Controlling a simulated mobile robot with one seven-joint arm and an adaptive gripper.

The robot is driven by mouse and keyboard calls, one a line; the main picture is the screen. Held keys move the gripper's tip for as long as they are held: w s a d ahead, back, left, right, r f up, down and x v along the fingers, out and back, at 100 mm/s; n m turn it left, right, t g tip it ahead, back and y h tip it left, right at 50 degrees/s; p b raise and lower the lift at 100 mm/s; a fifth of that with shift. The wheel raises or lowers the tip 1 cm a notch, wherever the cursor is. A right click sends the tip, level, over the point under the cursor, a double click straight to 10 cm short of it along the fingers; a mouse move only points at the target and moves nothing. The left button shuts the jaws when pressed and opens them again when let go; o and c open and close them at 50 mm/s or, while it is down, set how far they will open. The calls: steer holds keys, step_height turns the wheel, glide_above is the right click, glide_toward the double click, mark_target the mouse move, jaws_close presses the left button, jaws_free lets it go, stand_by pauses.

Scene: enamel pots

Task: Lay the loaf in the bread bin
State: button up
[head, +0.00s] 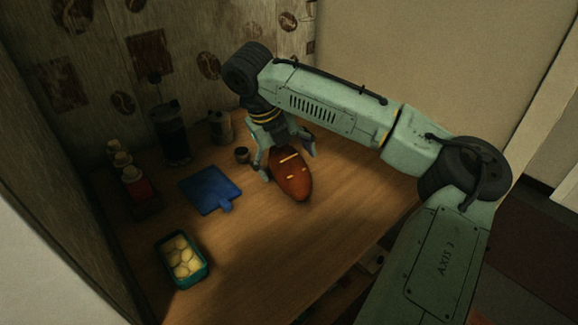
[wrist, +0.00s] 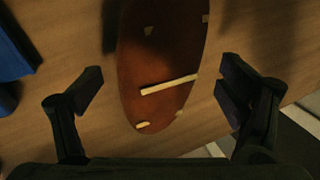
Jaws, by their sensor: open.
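The loaf (head: 294,182) is a long reddish-brown oval with pale marks on top, lying on the wooden table. It also shows in the wrist view (wrist: 163,55), running up out of the top edge. My gripper (head: 287,163) is open at the loaf, with one finger on each side of it. In the wrist view its dark fingertips (wrist: 162,88) stand apart from the loaf, with a gap on both sides. I cannot make out a bread bin in either view.
A blue board (head: 207,188) lies left of the loaf. A teal box (head: 190,286) of pale round things stands at the front left. A dark press (head: 170,137), a canister (head: 220,127), a small cup (head: 242,155) and bottles (head: 135,184) stand behind. The table's front middle is clear.

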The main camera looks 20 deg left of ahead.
steer(key=shift+x, duration=1.05)
steer(key=shift+r, duration=0.1)
steer(key=c, duration=1.7)
